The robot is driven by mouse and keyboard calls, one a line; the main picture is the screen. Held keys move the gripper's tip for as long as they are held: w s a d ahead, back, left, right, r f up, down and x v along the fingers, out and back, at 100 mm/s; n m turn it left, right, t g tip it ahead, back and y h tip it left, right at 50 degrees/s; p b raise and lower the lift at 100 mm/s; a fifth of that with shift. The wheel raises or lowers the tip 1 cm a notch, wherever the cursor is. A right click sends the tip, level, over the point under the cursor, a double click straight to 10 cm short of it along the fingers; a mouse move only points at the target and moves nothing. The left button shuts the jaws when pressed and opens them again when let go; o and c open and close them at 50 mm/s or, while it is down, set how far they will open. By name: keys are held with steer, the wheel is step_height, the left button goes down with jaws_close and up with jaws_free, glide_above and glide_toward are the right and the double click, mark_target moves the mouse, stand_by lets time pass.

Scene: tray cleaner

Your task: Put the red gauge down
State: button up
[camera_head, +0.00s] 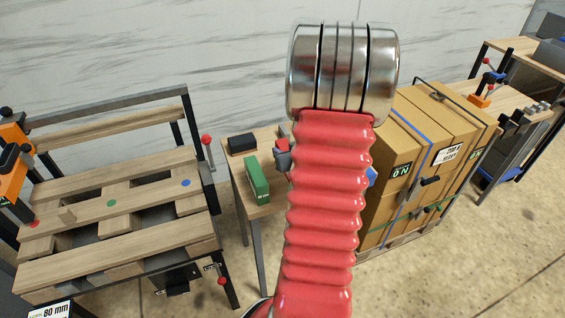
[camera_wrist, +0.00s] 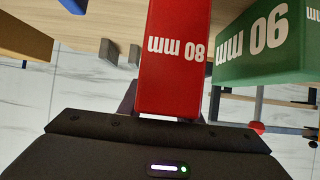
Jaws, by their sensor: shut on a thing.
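The red gauge (camera_wrist: 172,55), a block marked 80 mm, is between the jaws of my gripper (camera_wrist: 172,100) in the wrist view. My gripper is shut on it. In the head view a small red part of the gauge (camera_head: 282,145) shows beside my arm, over the small wooden table (camera_head: 262,212). My arm hides much of this table. I cannot tell whether the gauge touches the tabletop. The green gauge (camera_head: 257,179), marked 90 mm, stands on the table left of my gripper; in the wrist view it also shows (camera_wrist: 265,45) close to the right of the red gauge.
A black block (camera_head: 242,143) lies at the table's back left. A yellow block (camera_wrist: 25,40) and small grey blocks (camera_wrist: 107,50) show in the wrist view. A slatted wooden bench (camera_head: 100,205) stands to the left, strapped cardboard boxes (camera_head: 415,150) to the right.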

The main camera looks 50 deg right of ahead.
steer(key=shift+f, duration=0.3)
steer(key=shift+f, duration=2.05)
steer(key=o, duration=1.2)
steer(key=shift+f, duration=0.15)
